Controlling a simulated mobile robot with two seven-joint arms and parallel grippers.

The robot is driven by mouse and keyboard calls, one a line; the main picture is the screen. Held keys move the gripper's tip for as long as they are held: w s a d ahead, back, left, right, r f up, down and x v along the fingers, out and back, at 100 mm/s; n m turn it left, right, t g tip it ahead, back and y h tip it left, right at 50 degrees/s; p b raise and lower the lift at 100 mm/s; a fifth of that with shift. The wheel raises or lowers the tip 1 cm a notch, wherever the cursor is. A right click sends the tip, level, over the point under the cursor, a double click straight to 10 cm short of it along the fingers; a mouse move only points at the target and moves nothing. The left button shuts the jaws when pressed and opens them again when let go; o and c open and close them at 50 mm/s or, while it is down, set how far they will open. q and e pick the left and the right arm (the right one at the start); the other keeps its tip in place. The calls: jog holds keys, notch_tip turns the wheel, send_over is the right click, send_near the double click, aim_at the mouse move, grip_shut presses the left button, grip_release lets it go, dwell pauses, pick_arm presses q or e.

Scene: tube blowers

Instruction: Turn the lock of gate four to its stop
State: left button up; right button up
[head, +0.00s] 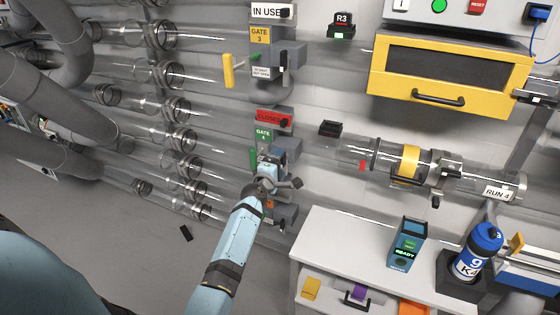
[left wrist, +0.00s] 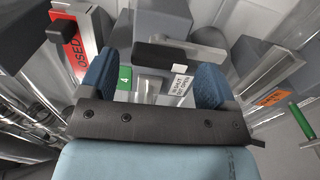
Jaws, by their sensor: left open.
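Gate four carries a green label (head: 263,135) under a red CLOSED sign (head: 270,118), and a green handle (head: 253,159) shows left of its body. My left gripper (head: 268,172) is at the gate's front just below the label and hides part of it. In the left wrist view its two blue fingers are apart. A dark lock lever (left wrist: 160,54) on a grey block (left wrist: 160,22) shows between and beyond the fingers, reaching toward the right finger. I cannot tell whether they touch. The green label (left wrist: 124,78) shows beside the left finger. The right gripper is out of view.
Gate three (head: 260,36) with its yellow handle (head: 228,70) is above. Clear tubes (head: 180,138) run to the left. An orange label (left wrist: 270,97) shows below the gate.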

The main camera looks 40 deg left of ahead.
pick_arm(q)
jog(key=p+v, duration=0.3)
jog(key=v, duration=0.9)
jog(key=shift+s, duration=0.2)
jog(key=shift+d+r, duration=0.1)
